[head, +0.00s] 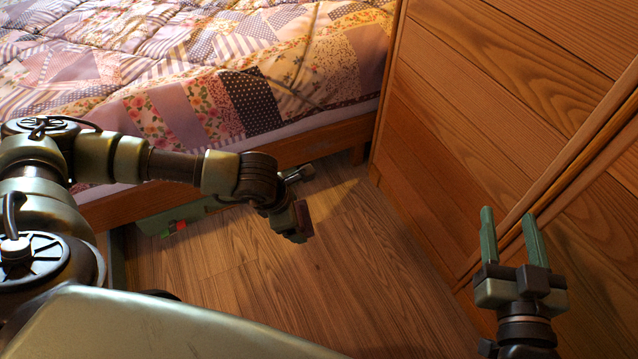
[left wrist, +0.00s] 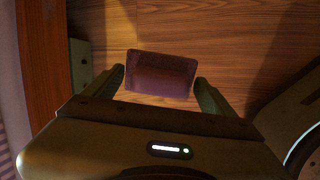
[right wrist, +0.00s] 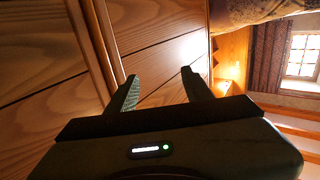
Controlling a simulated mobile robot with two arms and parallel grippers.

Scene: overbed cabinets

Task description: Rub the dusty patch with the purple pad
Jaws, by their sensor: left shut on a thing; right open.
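The purple pad (left wrist: 160,76) is a small block with a thicker ridge, dull purple-brown in this light. My left gripper (head: 291,208) is shut on it, with one finger at each side in the left wrist view. In the head view the pad (head: 301,219) is partly hidden by the gripper and hangs above the wooden floor, beside the bed. My right gripper (head: 509,217) is open and empty in front of the wooden cabinet. It also shows open in the right wrist view (right wrist: 160,76). I cannot make out a dusty patch for certain in any view.
A bed with a patchwork quilt (head: 220,80) and wooden side rail (head: 330,139) fills the back left. A green box (head: 168,219) is partly under it. The plank-fronted cabinet (head: 480,110) stands at right. The floor (head: 330,270) between is clear.

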